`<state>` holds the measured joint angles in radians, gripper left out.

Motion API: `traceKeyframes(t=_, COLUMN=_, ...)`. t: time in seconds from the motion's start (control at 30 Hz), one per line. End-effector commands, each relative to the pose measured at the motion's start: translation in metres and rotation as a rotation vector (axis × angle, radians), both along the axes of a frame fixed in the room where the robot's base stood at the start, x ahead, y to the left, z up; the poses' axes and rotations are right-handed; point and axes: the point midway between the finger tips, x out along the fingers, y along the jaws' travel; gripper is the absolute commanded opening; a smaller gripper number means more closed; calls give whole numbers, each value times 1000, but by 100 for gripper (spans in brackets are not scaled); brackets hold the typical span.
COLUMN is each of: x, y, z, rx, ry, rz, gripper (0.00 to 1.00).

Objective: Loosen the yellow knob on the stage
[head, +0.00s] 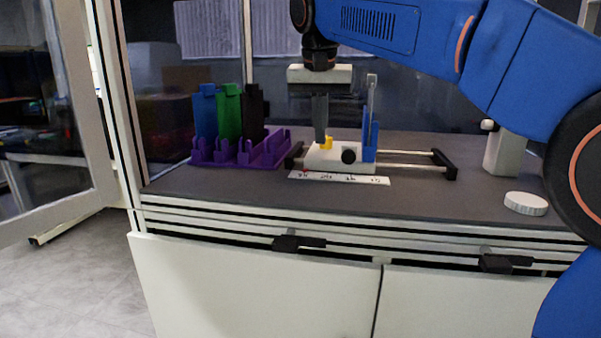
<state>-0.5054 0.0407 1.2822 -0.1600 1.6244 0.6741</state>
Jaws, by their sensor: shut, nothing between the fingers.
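The yellow knob (327,142) is small and sits on top of the white stage (320,157), toward its left part. The stage rides on horizontal metal rods between black end blocks and has a black round knob (348,156) on its front. My gripper (320,140) points straight down from above, its fingers shut with nothing between them. The fingertips are right beside the yellow knob, at its left side in the picture. I cannot tell whether they touch it.
A blue holder (370,140) stands upright on the stage's right. A purple rack (243,149) with blue, green and black holders stands left. A printed white scale strip (338,178) lies in front. A white round cap (526,203) lies at right. The front bench surface is largely clear.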

Motion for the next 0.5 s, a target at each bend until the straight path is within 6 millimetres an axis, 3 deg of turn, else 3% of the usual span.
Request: traceKeyframes(t=0.5, x=-4, y=-11, z=0, rx=0, ry=0, rz=0, gripper=0)
